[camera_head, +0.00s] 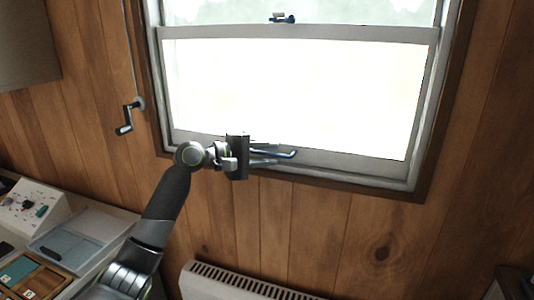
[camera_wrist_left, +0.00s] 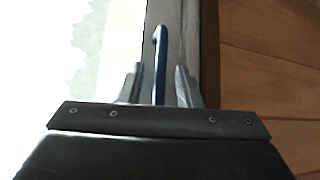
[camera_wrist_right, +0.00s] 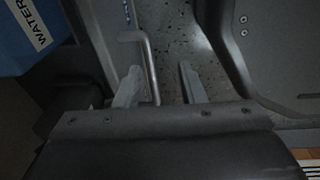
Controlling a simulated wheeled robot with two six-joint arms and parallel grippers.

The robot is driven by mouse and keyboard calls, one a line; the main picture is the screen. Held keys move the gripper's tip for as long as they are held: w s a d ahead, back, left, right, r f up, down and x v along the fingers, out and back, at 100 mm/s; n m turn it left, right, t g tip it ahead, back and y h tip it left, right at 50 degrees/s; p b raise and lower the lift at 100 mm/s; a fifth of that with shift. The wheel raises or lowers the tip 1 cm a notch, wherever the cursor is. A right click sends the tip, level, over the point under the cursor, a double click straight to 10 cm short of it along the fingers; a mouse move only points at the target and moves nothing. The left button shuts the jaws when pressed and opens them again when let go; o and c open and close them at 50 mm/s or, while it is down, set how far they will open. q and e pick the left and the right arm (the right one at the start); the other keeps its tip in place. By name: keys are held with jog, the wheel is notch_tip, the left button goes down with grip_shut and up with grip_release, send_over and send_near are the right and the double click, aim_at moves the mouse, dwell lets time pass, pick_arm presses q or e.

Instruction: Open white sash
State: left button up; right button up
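The white sash (camera_head: 334,160) is the lower pane of the window, and its bottom rail sits low in the frame. A blue handle (camera_head: 285,154) is on that rail. My left gripper (camera_head: 268,153) is at the rail, around the handle. In the left wrist view the blue handle (camera_wrist_left: 161,65) stands between the two open fingers (camera_wrist_left: 158,86), with a gap on each side. A small blue latch (camera_head: 282,18) is on the rail at the sash's top. My right gripper (camera_wrist_right: 161,86) is open in the right wrist view, outside the head view.
A crank (camera_head: 128,118) hangs on the wood wall left of the window. A heater (camera_head: 245,284) is below. A counter with a control box (camera_head: 30,208) and tray (camera_head: 75,237) is at left. A blue WATER container (camera_wrist_right: 30,35) and bent metal rod (camera_wrist_right: 149,65) are near my right gripper.

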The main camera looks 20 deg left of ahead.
aim_at(266, 73)
pick_arm(q)
grip_shut()
dwell(0.3)
notch_tip(266, 73, up, 20)
jog(key=p, duration=1.7)
grip_release()
jog(key=shift+f, duration=0.1)
